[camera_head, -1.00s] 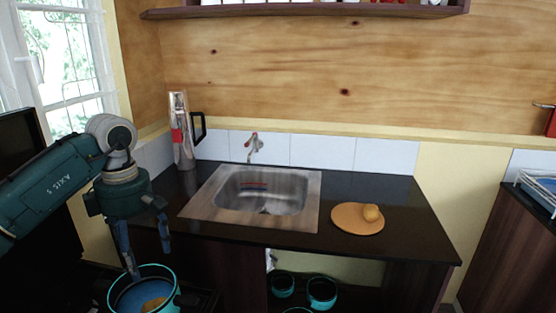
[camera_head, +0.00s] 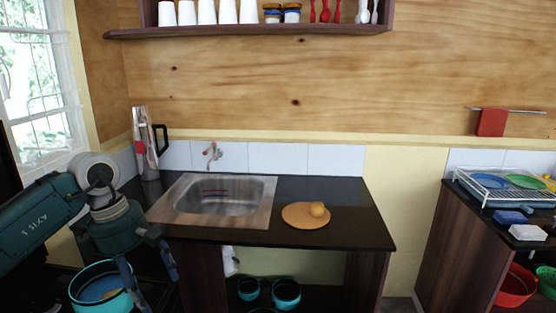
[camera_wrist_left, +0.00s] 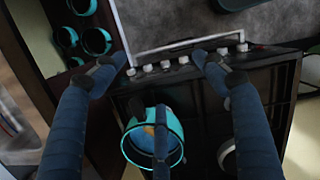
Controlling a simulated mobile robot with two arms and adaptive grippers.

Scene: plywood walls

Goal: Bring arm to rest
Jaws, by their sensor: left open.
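My left gripper (camera_head: 150,272) hangs at the lower left of the head view, fingers pointing down, open and empty. In the left wrist view its fingers (camera_wrist_left: 160,62) are spread wide apart, with a third finger low in the middle. A teal pot (camera_head: 86,284) with something orange-yellow inside stands just left of the fingers in the head view. The pot (camera_wrist_left: 137,140) shows low in the left wrist view, partly hidden by the third finger. My right arm and gripper are not in view.
A dark counter (camera_head: 345,225) holds a sink (camera_head: 230,205), a round board (camera_head: 298,221) with a yellowish item, and a tall silver flask (camera_head: 146,150). Teal pots (camera_head: 286,291) stand on the shelf below. A dish rack (camera_head: 480,183) is on the right cabinet. A stove front with knobs (camera_wrist_left: 166,64) shows in the wrist view.

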